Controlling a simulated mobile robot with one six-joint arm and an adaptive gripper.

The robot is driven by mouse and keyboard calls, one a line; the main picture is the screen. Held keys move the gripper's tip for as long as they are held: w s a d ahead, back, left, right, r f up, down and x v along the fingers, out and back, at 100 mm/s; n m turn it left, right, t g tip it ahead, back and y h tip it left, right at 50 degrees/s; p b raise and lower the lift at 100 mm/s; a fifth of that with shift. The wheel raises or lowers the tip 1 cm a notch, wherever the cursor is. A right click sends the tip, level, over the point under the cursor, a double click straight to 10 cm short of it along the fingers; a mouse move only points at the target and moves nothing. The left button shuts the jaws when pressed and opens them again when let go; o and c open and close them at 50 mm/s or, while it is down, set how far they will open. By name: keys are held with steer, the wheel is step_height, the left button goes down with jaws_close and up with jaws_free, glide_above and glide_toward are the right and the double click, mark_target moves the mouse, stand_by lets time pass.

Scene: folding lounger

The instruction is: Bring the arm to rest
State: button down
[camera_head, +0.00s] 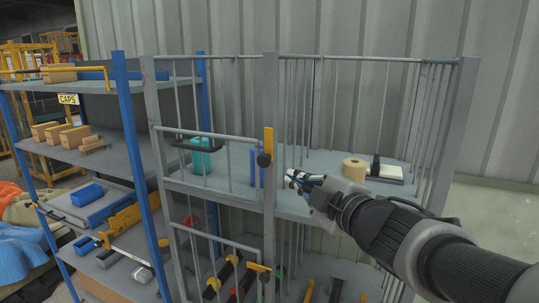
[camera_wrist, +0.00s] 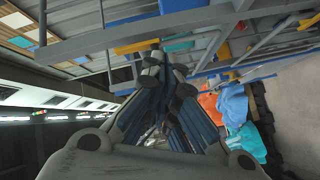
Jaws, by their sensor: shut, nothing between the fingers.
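My gripper (camera_head: 294,178) is at the end of my arm, which reaches in from the lower right in the head view. Its fingers are shut with nothing between them. They point left, in front of the caged grey rack's upper shelf, near the yellow latch (camera_head: 268,143) on the rack post. I cannot tell the exact gap to the rack. In the wrist view the closed fingers (camera_wrist: 160,68) point up the picture, and rack rails and a yellow part show behind the tips.
The caged rack (camera_head: 212,135) holds a teal canister (camera_head: 200,158), a tape roll (camera_head: 353,168) and a black-and-white item (camera_head: 385,170). A blue-post shelf (camera_head: 132,150) with boxes stands left. Orange and blue cloth-like items (camera_head: 22,240) lie lower left.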

steer(key=s+d+f+m+g+h+b, duration=0.1)
steer(key=s+d+f+m+h+b, duration=0.2)
steer(key=s+d+f+m+h, duration=0.25)
steer(key=s+d+f+m+g+h+b, duration=0.2)
steer(key=s+d+f+m+h+b, duration=0.15)
steer(key=d+f+m, duration=0.35)
steer(key=s+a+f+m+g+y+b, duration=0.1)
steer(key=s+a+f+m+g+b, duration=0.1)
steer(key=s+f, duration=0.7)
steer(key=s+a+f+m+g+y+b, duration=0.1)
steer(key=s+a+f+m+g+b, duration=0.1)
steer(key=s+f+g, duration=0.3)
steer(key=s+f+m, duration=0.1)
steer(key=s+f, duration=0.3)
steer(key=s, duration=0.2)
steer(key=shift+s+a+f+g+b, duration=0.15)
steer(key=shift+s+f+g+b, duration=0.15)
steer(key=shift+m, duration=0.25)
